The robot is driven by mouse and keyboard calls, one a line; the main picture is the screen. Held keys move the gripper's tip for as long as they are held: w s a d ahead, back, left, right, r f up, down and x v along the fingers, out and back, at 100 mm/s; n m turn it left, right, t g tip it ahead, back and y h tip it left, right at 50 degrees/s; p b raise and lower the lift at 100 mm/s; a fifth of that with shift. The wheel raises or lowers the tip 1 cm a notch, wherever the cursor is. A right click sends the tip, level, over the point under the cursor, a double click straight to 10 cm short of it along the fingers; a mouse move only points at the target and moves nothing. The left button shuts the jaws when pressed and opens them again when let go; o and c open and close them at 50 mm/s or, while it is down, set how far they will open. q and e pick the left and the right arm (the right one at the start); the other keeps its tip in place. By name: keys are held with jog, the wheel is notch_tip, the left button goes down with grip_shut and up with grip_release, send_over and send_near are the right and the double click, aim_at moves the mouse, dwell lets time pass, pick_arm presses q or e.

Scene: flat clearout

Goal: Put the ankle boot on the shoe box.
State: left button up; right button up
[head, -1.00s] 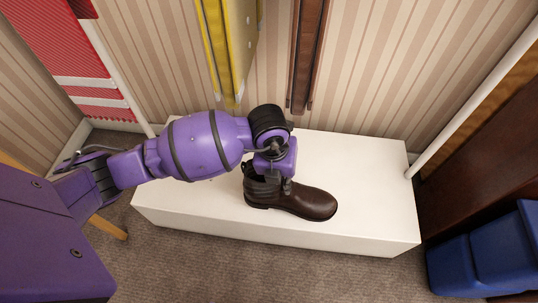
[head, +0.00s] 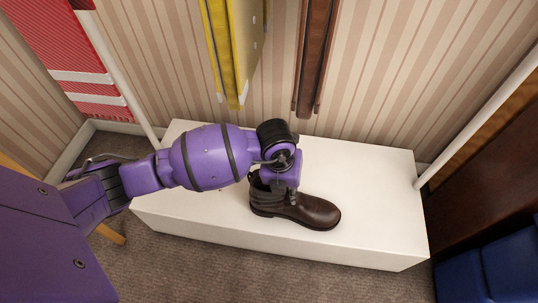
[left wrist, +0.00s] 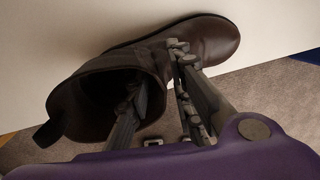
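The dark brown ankle boot (head: 308,211) stands upright on a long white box-like block (head: 370,190), toe to the right. My left gripper (head: 286,186) is down at the boot's shaft. In the left wrist view, the fingers (left wrist: 158,82) straddle the shaft wall of the boot (left wrist: 205,38): one finger is inside the opening, the other outside. A small gap shows between the fingers; whether they press on the leather I cannot tell. My right gripper is out of view. No other box that is clearly a shoe box shows.
A yellow panel (head: 235,50) and a brown strip (head: 311,60) stand at the striped wall behind. A red-and-white item (head: 75,70) is at the left. Blue objects (head: 490,270) lie at the lower right. The block's right half is clear.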

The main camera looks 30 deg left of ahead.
pick_arm(q)
jog(key=shift+o, duration=0.6)
jog(key=shift+w+d+r, duration=0.1)
jog(key=shift+w+r, duration=0.05)
jog(key=shift+w, duration=0.05)
jog(key=shift+r, duration=0.1)
notch_tip(320, 180, up, 7)
jog(key=s+p, duration=0.1)
jog(key=p, duration=0.2)
jog(key=shift+a, duration=0.45)
